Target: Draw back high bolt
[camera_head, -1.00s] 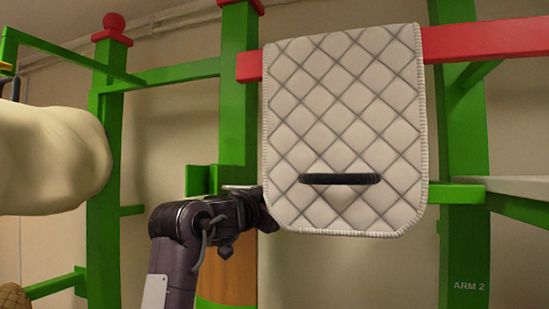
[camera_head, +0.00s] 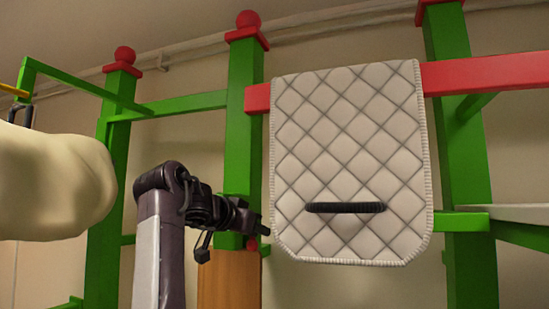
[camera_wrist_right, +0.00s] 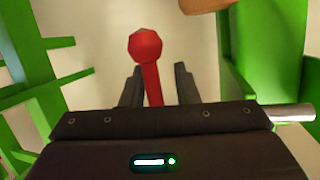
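In the right wrist view a red handle with a round knob (camera_wrist_right: 146,46) stands between the two fingers of my right gripper (camera_wrist_right: 157,82). The fingers are open, with a gap visible on each side of the handle. A silver rod (camera_wrist_right: 293,112) shows at the right, partly hidden behind the gripper body. In the head view my right gripper (camera_head: 262,226) is beside the green post, near the pad's left edge. A small red part (camera_head: 253,243) shows just below it; I cannot tell if it is the same handle. My left gripper is not in view.
A white quilted pad (camera_head: 350,150) with a black strap hangs over a red rail (camera_head: 480,74). Green posts (camera_head: 243,120) and bars surround the work area. A large cream rounded shape (camera_head: 50,185) fills the left. A wooden panel (camera_head: 228,280) stands below my right gripper.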

